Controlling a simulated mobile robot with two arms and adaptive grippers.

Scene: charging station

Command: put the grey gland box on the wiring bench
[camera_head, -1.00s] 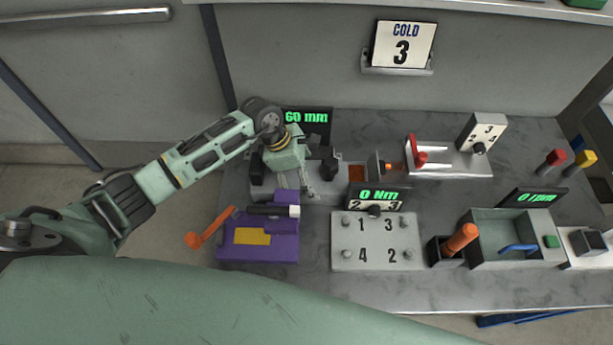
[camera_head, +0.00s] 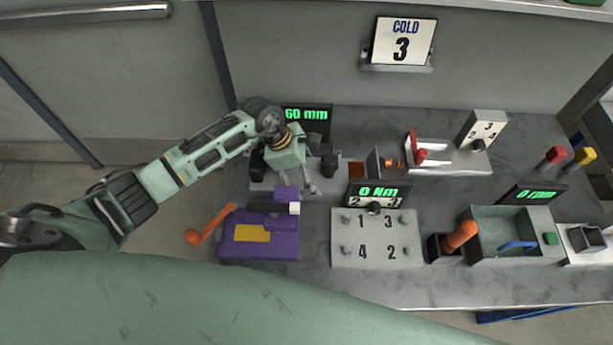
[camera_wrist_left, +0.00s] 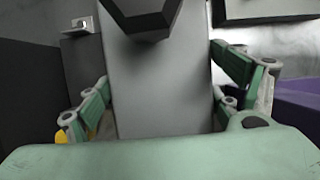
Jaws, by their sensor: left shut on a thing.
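The grey gland box (camera_wrist_left: 155,85) fills the middle of the left wrist view, a plain grey block with a black hexagonal gland (camera_wrist_left: 143,14) at the top edge. My left gripper (camera_wrist_left: 165,105) has a finger on each side of it and is shut on it. In the head view my left gripper (camera_head: 307,183) is low over the back left of the grey wiring bench (camera_head: 340,285), by the 60 mm display (camera_head: 306,114); the box is largely hidden there. I cannot tell whether it touches the surface below. My right gripper is not in view.
A purple fixture (camera_head: 275,248) with an orange lever stands just in front of the gripper. A numbered grey plate (camera_head: 375,256), a 0 Nm display (camera_head: 378,190) and a grey tray (camera_head: 485,232) lie to the right. The bench's front strip is clear.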

